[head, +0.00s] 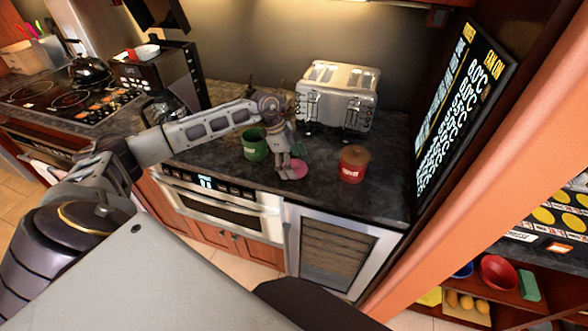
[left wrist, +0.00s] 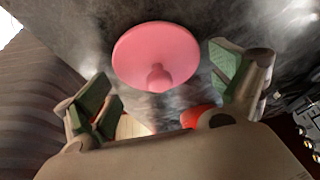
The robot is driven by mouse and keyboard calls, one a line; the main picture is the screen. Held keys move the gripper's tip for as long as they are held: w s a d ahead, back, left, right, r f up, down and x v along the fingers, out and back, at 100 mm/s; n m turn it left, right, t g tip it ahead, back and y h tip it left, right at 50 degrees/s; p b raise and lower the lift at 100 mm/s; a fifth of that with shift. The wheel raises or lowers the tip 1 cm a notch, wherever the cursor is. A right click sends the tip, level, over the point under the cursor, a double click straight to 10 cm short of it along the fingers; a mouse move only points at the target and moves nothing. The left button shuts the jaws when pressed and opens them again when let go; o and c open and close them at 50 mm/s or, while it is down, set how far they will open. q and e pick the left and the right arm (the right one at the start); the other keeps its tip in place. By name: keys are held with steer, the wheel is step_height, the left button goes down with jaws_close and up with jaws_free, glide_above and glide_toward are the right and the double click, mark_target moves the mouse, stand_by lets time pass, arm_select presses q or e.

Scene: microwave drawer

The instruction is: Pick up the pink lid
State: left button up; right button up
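The pink lid (head: 299,168) is round with a knob and is on the dark counter near its front edge, partly hidden by my left gripper in the head view. In the left wrist view the lid (left wrist: 157,52) shows whole, its knob facing the gripper. My left gripper (head: 285,175) is just over the lid, pointing down. In the left wrist view my left gripper (left wrist: 162,80) is open, with one green-padded finger on each side of the lid and nothing held. I cannot tell the remaining height above the lid. My right gripper is in neither view.
A green canister (head: 255,145) stands left of the gripper and a red canister (head: 352,166) with a brown lid stands to the right. A silver toaster (head: 336,97) is behind. A dark menu board (head: 463,108) bounds the counter's right side.

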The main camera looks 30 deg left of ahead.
mark_target(294, 162)
arm_select(q)
steer(key=c, duration=0.7)
steer(key=shift+s, duration=0.1)
steer(key=shift+c, duration=0.2)
steer(key=shift+r, duration=0.4)
steer(key=c, duration=0.8)
step_height(294, 162, up, 6)
steer(key=shift+r+b, duration=0.1)
steer(key=shift+b, duration=0.25)
jaws_close()
step_height(294, 162, up, 11)
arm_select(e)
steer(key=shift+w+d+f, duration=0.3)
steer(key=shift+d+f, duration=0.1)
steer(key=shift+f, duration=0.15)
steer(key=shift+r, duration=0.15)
